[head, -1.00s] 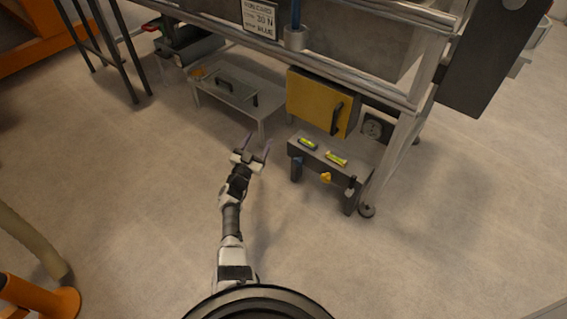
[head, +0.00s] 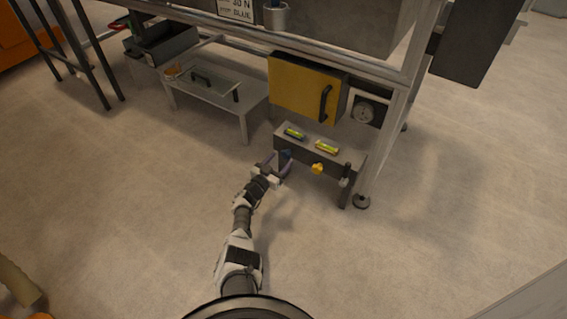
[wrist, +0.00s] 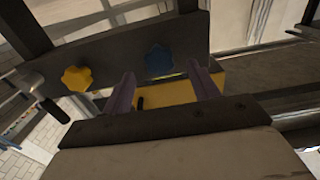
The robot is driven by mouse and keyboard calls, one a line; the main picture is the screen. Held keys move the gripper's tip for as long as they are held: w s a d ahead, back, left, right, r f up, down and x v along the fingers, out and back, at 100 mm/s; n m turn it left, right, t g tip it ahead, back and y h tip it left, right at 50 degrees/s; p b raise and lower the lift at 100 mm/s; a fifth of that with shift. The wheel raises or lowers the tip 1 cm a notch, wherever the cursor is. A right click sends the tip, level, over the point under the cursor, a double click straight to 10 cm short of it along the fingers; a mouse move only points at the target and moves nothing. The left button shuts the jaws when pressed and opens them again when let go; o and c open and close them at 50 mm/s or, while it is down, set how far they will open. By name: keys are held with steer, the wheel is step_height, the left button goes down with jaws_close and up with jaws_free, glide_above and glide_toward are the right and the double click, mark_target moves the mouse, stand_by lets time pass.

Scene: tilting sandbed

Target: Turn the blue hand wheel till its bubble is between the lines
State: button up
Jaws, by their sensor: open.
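The blue hand wheel (head: 286,154) is on the left of the front of a low grey bench (head: 345,156), partly hidden by my gripper in the head view. My gripper (head: 279,164) is open in front of it. In the wrist view the blue wheel (wrist: 158,60) shows beyond and between the two purple fingers (wrist: 163,88), apart from them. A dark-framed level vial (head: 294,133) lies on the bench top above the blue wheel; its bubble is too small to read.
A yellow hand wheel (head: 317,168) and a yellow-framed vial (head: 327,147) are right of the blue ones. A dark lever (head: 345,175) is at the bench's right end. A low table (head: 215,100) stands left. The front floor is clear.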

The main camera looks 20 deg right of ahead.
mark_target(285, 155)
steer(key=shift+b+x, duration=0.9)
steer(key=shift+x, duration=0.75)
steer(key=c, duration=0.9)
steer(key=shift+c, duration=0.2)
